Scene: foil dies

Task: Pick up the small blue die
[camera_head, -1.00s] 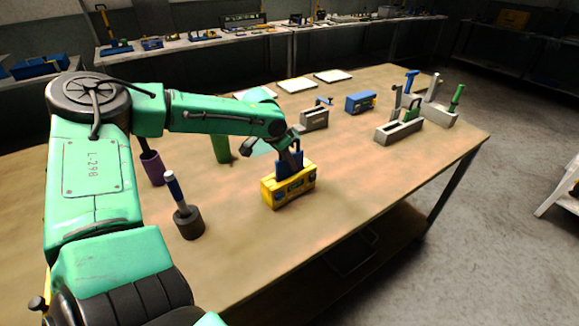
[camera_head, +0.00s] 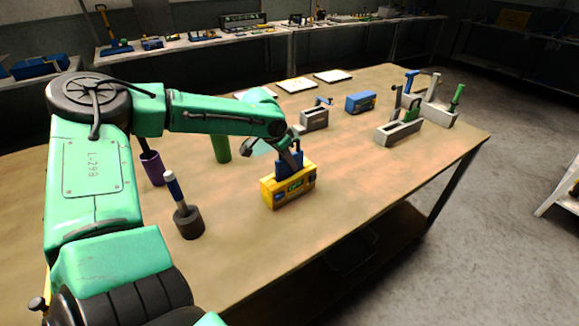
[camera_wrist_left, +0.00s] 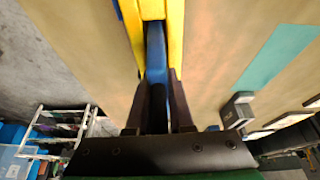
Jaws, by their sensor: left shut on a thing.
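The small blue die (camera_head: 287,164) stands upright in the slot of a yellow holder box (camera_head: 289,189) with a dark label, near the middle of the table. My left gripper (camera_head: 297,154) reaches down from above and is shut on the top part of the die. In the left wrist view, the blue die (camera_wrist_left: 156,62) runs between the two dark fingers (camera_wrist_left: 158,105), with the yellow box (camera_wrist_left: 175,30) around its far end. The lower part of the die is hidden inside the box. My right gripper does not show.
A dark round stand with a blue-handled tool (camera_head: 188,220), a purple cup (camera_head: 153,168) and a green cylinder (camera_head: 221,149) stand left of the box. Grey holders (camera_head: 399,131), a blue box (camera_head: 360,102) and white pads (camera_head: 297,85) lie farther back. The table right of the yellow box is clear.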

